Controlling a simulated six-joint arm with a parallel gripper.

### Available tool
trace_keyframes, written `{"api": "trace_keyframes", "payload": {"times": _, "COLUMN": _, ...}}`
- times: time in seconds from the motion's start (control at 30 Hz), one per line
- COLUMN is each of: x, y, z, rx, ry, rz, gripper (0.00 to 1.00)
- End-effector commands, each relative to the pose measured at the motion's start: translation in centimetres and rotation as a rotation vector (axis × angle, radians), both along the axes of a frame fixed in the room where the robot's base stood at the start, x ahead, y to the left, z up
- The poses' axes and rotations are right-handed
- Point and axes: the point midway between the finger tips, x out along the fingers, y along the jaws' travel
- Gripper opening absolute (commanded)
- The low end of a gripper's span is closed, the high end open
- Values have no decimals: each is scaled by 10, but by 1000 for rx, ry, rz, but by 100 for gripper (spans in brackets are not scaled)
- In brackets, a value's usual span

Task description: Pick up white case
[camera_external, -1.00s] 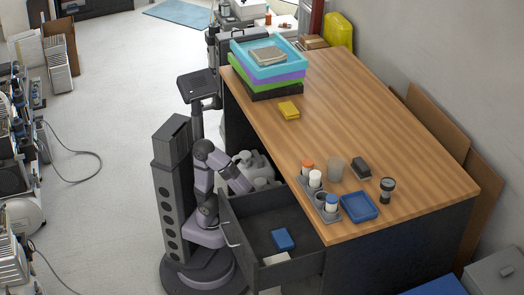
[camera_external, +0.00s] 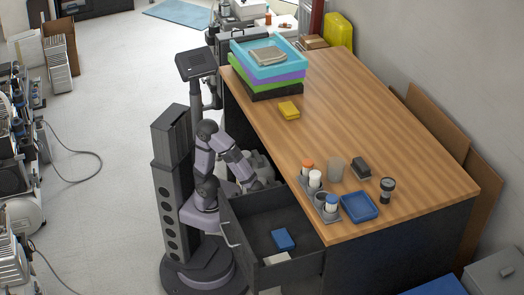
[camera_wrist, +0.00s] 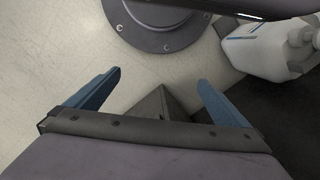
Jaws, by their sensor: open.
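A small white item (camera_external: 277,258), which may be the white case, lies at the front of the open drawer (camera_external: 262,222). It is partly cut off from view by the drawer front. A blue box (camera_external: 283,239) lies just behind it in the drawer. In the wrist view my gripper (camera_wrist: 158,88) is open, with two blue fingers spread and nothing between them. Pale floor and a dark angular part show beyond the fingers. In the outside view my arm reaches to the desk side behind the drawer, and the fingers cannot be made out there. The white item is not in the wrist view.
A white jug (camera_wrist: 262,48) stands on the floor at the right of the wrist view. The drawer front stands close to my arm.

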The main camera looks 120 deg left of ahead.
Motion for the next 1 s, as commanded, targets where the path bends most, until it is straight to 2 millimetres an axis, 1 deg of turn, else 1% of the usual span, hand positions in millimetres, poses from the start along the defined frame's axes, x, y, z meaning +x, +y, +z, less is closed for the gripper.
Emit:
{"api": "trace_keyframes", "payload": {"times": 0.03, "x": -3, "y": 0, "z": 28, "rx": 6, "ry": 17, "rz": -7, "gripper": 100}}
{"api": "trace_keyframes", "payload": {"times": 0.47, "x": -27, "y": 6, "z": 128, "rx": 61, "ry": 140, "rz": -55, "gripper": 100}}
{"api": "trace_keyframes", "payload": {"times": 0.8, "x": -47, "y": 12, "z": 217, "rx": 117, "ry": 240, "rz": -96, "gripper": 100}}
{"api": "trace_keyframes", "payload": {"times": 1.0, "x": -51, "y": 17, "z": 272, "rx": 147, "ry": 278, "rz": -85, "gripper": 100}}
